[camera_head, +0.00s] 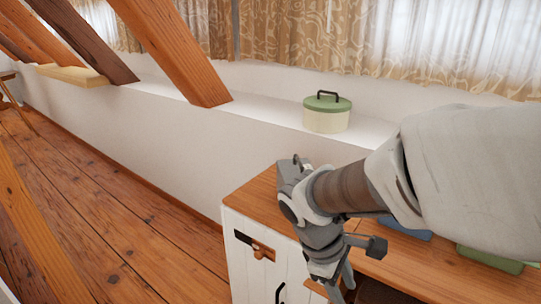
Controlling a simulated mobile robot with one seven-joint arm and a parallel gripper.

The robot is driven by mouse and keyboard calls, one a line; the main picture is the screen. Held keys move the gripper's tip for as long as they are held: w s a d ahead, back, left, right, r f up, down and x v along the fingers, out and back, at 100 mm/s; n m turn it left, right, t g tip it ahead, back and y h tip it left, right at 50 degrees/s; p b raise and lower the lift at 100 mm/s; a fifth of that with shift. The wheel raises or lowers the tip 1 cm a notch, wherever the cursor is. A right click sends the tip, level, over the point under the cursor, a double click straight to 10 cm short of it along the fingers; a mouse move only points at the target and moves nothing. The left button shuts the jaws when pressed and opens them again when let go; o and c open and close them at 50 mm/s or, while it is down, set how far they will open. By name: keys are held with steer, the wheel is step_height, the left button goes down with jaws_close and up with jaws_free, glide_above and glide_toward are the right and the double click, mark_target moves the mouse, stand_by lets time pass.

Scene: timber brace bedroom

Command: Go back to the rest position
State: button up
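My arm reaches in from the right edge, and my gripper (338,282) hangs low over the front part of the white cabinet's wooden top. The gripper points down. Its fingertips are cut off or hidden near the bottom of the picture, so I cannot tell whether it is open or holds anything. The pot (327,117), cream with a green lid and a black handle, stands upright on the white ledge (262,114) behind, apart from my arm.
The white cabinet (243,276) has a wooden top (256,190). A blue item (408,231) and a green item (490,260) lie on the wooden surface at right. Slanted timber braces (172,48) cross the left side. The plank floor (110,215) is mostly clear.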

steer(key=s+r+m+t+y+p, duration=0.2)
steer(key=r+m+p, duration=0.3)
steer(key=r, duration=0.7)
steer(key=s+r+m+t+y+p, duration=0.2)
steer(key=r+m+p, duration=0.4)
steer(key=r+p, duration=0.3)
step_height(320, 180, up, 3)
steer(key=shift+s+d+r+t, duration=0.1)
steer(key=shift+s+d+t, duration=0.45)
steer(key=shift+s, duration=0.7)
steer(key=shift+a, duration=0.2)
